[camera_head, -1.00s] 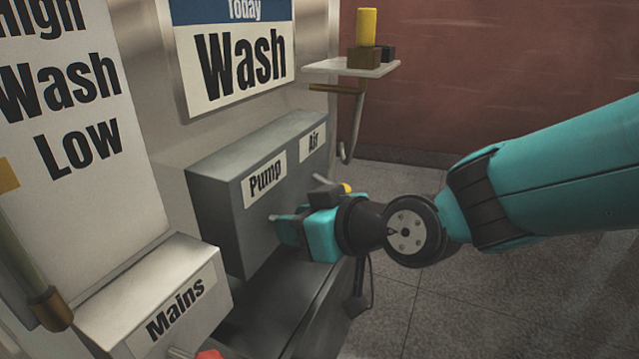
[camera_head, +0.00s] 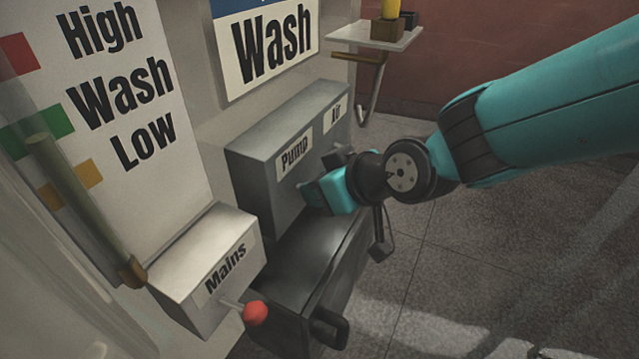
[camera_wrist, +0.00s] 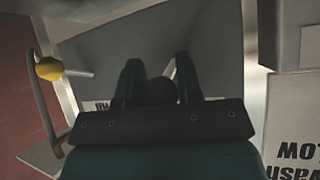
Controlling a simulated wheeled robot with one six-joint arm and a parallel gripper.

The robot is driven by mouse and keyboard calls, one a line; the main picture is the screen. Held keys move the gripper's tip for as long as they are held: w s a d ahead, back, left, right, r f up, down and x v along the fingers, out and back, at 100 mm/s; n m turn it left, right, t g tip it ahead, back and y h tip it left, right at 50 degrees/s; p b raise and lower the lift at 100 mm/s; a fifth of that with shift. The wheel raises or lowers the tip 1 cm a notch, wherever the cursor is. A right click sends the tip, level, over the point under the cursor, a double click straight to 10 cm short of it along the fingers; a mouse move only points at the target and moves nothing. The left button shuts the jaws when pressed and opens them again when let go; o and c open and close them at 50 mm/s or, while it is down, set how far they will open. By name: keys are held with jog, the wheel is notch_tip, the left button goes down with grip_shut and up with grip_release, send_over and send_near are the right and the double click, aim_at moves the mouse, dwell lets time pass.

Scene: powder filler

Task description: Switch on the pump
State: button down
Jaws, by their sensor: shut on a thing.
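The grey pump box (camera_head: 264,170) carries a "Pump" label (camera_head: 294,155) on its front, with the "Air" label (camera_head: 335,111) to the right. My teal gripper (camera_head: 312,195) is at the box front, just below the "Pump" label. In the wrist view my gripper (camera_wrist: 157,66) has its two fingers on either side of a dark round knob (camera_wrist: 161,90), apparently the pump lever's, and is shut on it. The lever's tilt is mostly hidden by the gripper. The yellow knob (camera_wrist: 48,68) of the neighbouring lever shows at the left there.
The "Mains" box (camera_head: 207,277) with a red-knobbed lever (camera_head: 256,313) stands at front left. A dark cabinet with a handle (camera_head: 331,328) lies below the pump box. A small shelf (camera_head: 372,38) with a hook juts out behind. Floor at right is clear.

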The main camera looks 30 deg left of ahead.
jog(key=c, duration=0.8)
grip_release()
jog(key=shift+p+v, duration=2.2)
jog(key=shift+v, duration=6.55)
jog(key=shift+f, duration=0.1)
